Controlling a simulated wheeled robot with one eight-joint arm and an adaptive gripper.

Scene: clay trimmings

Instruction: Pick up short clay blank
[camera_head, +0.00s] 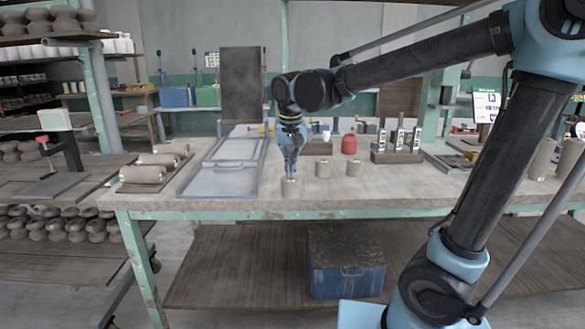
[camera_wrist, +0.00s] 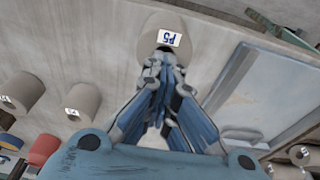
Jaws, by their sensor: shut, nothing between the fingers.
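Three upright grey-brown clay blanks stand on the table. The nearest blank (camera_head: 290,188) is at the front edge area and looks low; the middle blank (camera_head: 323,170) and the right blank (camera_head: 354,168) stand to its right. My gripper (camera_head: 290,177) points down right over the nearest blank, fingers shut with nothing between them. In the wrist view the fingertips (camera_wrist: 165,62) are at the edge of this blank's top, which bears a white label reading P5 upside down; I cannot tell whether they touch. The other two blanks also show there at left.
A grey metal tray (camera_head: 195,181) lies just left of the nearest blank. Clay cylinders on a board (camera_head: 148,188) lie farther left. A red jar (camera_head: 349,144) and a wooden rack (camera_head: 397,157) stand behind the blanks. The tabletop (camera_head: 430,195) front right is clear.

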